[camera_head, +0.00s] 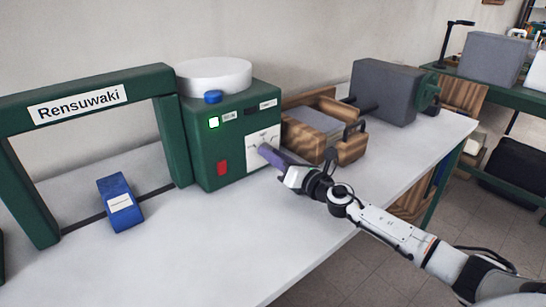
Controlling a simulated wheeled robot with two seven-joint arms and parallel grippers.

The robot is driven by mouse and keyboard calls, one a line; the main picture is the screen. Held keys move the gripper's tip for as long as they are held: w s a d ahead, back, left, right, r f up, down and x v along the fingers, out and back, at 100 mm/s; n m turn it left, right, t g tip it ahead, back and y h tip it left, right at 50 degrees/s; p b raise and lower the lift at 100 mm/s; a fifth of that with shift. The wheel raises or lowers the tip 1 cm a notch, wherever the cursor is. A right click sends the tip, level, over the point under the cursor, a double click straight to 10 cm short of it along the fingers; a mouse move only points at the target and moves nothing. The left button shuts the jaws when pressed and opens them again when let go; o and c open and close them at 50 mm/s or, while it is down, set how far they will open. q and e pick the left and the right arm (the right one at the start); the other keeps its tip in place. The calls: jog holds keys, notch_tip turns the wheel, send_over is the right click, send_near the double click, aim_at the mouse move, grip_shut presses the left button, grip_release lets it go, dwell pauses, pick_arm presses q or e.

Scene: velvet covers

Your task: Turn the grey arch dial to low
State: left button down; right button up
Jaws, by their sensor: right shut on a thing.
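A dark green arch (88,88) with a "Rensuwaki" label stands on the worktop, joined to a green control box (213,166). On the box's front is a white dial plate (251,142) with small dark marks, too small to read. A purple-grey piece (268,153), seemingly the dial's handle, sticks out from this plate. My right gripper (283,168) reaches it from the lower right and is shut on it. The gripper hides part of the plate and the dial's pointer, so its setting cannot be told. My left gripper is not in view.
The box carries a blue button (212,97), a lit green square (214,123) and a red switch (222,168). A blue block (120,201) lies under the arch. A wooden tray (350,148) and a grey machine (385,92) stand right. The front worktop (220,245) is clear.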

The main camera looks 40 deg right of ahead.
jog(key=shift+n, duration=1.7)
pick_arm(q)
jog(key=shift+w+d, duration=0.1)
pick_arm(e)
jog(key=o, duration=1)
jog(key=shift+o, duration=0.2)
jog(key=s, duration=0.5)
jog(key=s+b, duration=0.1)
jog(key=s, duration=0.2)
jog(key=shift+s+d+f, duration=0.2)
jog(key=shift+s+d, duration=0.15)
jog(key=shift+s+d+r, duration=0.1)
jog(key=shift+s+r, duration=0.05)
jog(key=shift+s, duration=0.6)
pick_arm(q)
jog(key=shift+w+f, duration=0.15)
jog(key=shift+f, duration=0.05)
pick_arm(e)
jog(key=shift+s, duration=0.1)
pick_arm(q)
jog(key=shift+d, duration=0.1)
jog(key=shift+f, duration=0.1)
